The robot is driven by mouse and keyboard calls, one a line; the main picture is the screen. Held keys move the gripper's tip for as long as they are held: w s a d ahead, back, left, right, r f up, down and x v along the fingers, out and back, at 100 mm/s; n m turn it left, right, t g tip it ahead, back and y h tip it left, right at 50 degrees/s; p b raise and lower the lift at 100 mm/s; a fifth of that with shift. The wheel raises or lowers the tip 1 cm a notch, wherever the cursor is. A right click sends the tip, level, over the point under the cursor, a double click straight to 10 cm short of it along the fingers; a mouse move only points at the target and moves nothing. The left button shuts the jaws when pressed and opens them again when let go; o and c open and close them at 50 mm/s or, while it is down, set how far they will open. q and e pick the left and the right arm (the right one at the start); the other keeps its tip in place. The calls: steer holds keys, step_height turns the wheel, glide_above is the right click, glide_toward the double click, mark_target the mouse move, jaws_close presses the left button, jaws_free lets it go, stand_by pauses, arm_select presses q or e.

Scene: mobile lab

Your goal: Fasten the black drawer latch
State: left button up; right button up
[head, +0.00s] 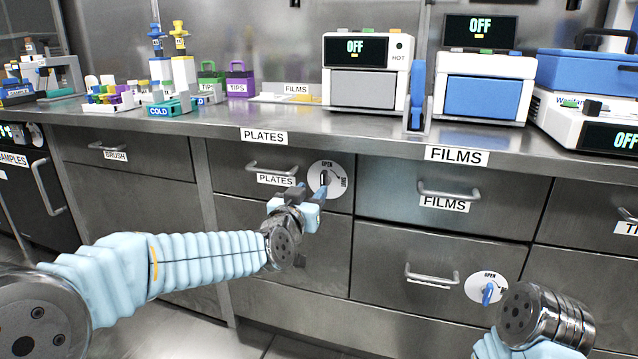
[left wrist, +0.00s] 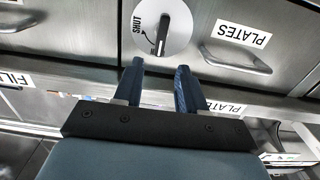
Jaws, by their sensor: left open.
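The black latch (head: 324,179) is a short handle on a white round dial on the upper PLATES drawer (head: 233,181). The dial has OPEN at its top and SHUT on its right side; the handle stands roughly upright, toward OPEN. The drawer front looks flush with the cabinet. My left gripper (head: 308,194) is just in front of the dial and partly covers it. In the left wrist view, which is upside down, its blue fingers (left wrist: 160,70) are apart and empty, with the black latch (left wrist: 162,35) beyond and between their tips. My right gripper does not show, only my right wrist.
The PLATES drawer's bar handle (head: 272,168) is left of the dial. A blue latch (head: 488,292) sits on another dial on the lower right drawer, beside my right wrist. The counter edge (head: 330,135) runs above the drawers, with lab devices on top.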

mark_target(322, 179)
arm_select(q)
steer(key=x, duration=0.7)
steer(key=shift+w+d+f, duration=0.1)
steer(key=shift+w, duration=0.25)
jaws_close()
